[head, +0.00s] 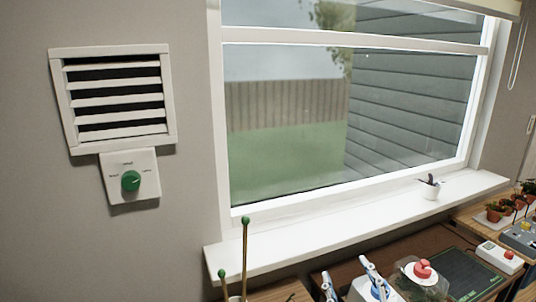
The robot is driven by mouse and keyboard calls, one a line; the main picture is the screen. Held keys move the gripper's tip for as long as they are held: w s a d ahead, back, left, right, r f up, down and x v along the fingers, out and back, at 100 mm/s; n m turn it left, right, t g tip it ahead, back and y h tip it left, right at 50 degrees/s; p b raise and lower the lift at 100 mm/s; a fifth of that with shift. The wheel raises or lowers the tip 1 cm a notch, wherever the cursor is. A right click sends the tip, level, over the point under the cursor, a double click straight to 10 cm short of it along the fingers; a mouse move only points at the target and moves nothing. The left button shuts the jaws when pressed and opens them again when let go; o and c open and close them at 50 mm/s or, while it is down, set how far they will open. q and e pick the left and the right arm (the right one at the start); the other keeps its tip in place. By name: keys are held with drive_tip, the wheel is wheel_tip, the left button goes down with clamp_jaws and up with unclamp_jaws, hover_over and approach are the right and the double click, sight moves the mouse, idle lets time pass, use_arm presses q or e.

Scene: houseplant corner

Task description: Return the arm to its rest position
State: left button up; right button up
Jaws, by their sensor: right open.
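My right gripper (345,268) is at the bottom edge of the head view. Its two blue-and-white fingers point up and stand apart, with nothing seen between them. It is in front of the brown surface below the window sill, left of a red object on a white round piece. The rest of its arm is largely cut off by the frame edge. My left gripper is not in view.
Green-tipped sticks (244,255) rise at bottom left. At lower right are a red object (423,268), a dark green mat (468,275), a white button box (499,257) and potted plants (505,208). A louvred vent (115,98) and green knob (131,181) are on the wall.

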drive_tip(key=s+d+f+m+g+h, duration=0.1)
drive_tip(key=s+d+f+m+g, duration=0.1)
drive_tip(key=s+f+g, duration=0.45)
drive_tip(key=s+d+f+m+g+h, duration=0.1)
drive_tip(key=s+d+f+m+h, duration=0.2)
drive_tip(key=f, duration=0.7)
drive_tip(key=s+a+f+n+g+y, duration=0.1)
drive_tip(key=s+f+g, duration=0.35)
drive_tip(key=s, duration=0.55)
drive_tip(key=s+a+f+g+y, duration=0.1)
drive_tip(key=s+f+g+y, duration=0.15)
drive_tip(key=s+f, duration=0.5)
drive_tip(key=s+f+g, duration=0.1)
drive_tip(key=s+f, duration=0.1)
drive_tip(key=f, duration=1)
drive_tip(key=s+f+g, duration=0.1)
drive_tip(key=s+f, duration=0.1)
drive_tip(key=f, duration=1)
drive_tip(key=s+d+f+h, duration=0.1)
drive_tip(key=s+d+f, duration=0.2)
drive_tip(key=s+f, duration=1.3)
drive_tip(key=shift+s+g, duration=0.45)
